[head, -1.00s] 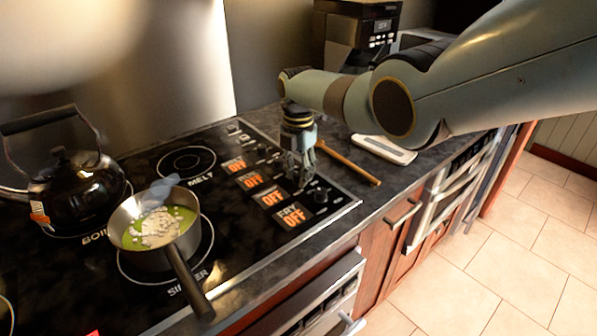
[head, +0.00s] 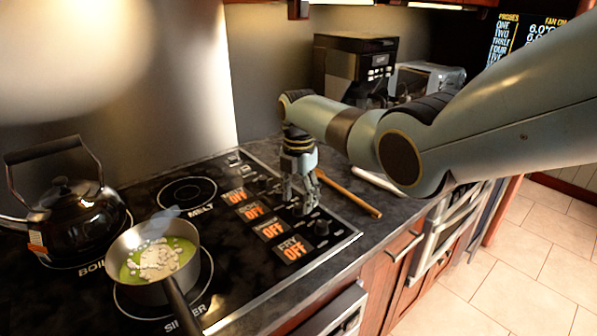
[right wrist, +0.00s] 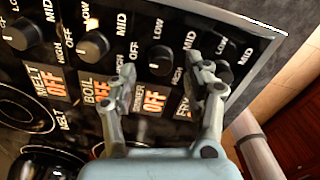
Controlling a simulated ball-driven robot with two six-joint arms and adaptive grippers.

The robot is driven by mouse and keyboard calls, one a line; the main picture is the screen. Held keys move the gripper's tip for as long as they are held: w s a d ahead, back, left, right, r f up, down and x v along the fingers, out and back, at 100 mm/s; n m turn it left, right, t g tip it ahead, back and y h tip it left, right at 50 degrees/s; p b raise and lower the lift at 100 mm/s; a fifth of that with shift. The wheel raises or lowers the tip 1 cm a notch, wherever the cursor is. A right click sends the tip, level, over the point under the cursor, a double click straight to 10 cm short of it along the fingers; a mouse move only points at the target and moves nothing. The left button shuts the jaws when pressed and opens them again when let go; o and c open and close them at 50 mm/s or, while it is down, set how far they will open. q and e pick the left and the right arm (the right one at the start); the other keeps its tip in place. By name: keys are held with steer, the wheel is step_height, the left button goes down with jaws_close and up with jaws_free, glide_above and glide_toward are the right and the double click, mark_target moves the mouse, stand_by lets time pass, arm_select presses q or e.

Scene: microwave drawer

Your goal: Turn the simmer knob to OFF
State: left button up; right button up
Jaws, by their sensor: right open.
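The simmer knob (right wrist: 160,61) is a black round knob on the cooktop's control strip. In the right wrist view it lies between the two fingertips of my right gripper (right wrist: 161,66), with visible gaps on both sides. In the head view my right gripper (head: 302,208) points down over the knob row, open and empty, and partly hides the simmer knob. My left gripper is not in view.
The boil knob (right wrist: 93,45) and fry knob (right wrist: 224,71) flank the simmer knob closely. A pan (head: 155,285) of green food stands on the simmer burner, a black kettle (head: 70,222) on the boil burner. A wooden stick (head: 350,195) lies beyond the cooktop edge.

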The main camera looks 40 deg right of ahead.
mark_target(299, 205)
step_height(299, 205, up, 10)
steer(key=shift+f, duration=0.15)
stand_by(0.5)
